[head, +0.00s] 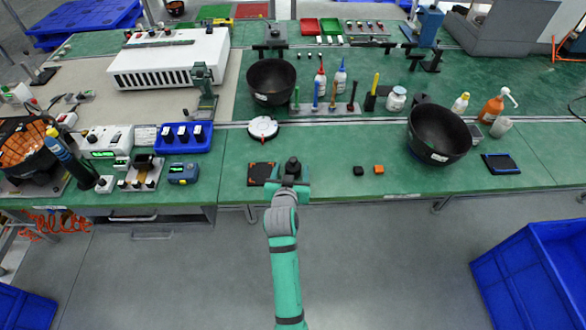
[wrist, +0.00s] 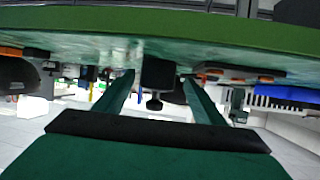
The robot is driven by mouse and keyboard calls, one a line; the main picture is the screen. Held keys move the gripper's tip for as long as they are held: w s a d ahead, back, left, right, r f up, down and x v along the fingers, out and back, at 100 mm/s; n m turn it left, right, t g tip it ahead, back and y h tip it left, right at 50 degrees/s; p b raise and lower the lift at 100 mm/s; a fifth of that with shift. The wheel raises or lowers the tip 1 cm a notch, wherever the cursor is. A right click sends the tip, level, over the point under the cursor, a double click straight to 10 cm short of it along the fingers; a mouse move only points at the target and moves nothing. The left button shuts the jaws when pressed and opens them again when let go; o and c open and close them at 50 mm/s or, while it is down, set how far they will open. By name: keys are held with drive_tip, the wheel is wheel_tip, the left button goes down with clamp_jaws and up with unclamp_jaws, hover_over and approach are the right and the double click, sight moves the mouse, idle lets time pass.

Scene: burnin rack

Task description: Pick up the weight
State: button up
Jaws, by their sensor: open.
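The weight (head: 292,164) is a small black block with a knob, at the front edge of the green bench in the head view. My gripper (head: 289,183) is at the bench edge, on the near side of the weight. In the wrist view, which looks upside down, the weight (wrist: 158,74) shows centred between the open fingers (wrist: 157,88), at about their tips. Gaps show on both sides of it, and I see no finger touching it. In the head view my gripper hides the weight's lower part.
A small black block (head: 358,171) and an orange block (head: 378,169) lie to the right. A white round device (head: 263,128) and a black bowl (head: 271,82) stand behind. The bench front between is clear.

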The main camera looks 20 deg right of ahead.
drive_tip(key=shift+w+d+f, duration=0.35)
drive_tip(key=shift+w+d, duration=0.2)
drive_tip(key=shift+w, duration=0.1)
drive_tip(key=c, duration=1.5)
drive_tip(key=shift+w+r, duration=0.1)
drive_tip(key=shift+w, duration=0.05)
clamp_jaws()
drive_tip(key=shift+d, duration=0.1)
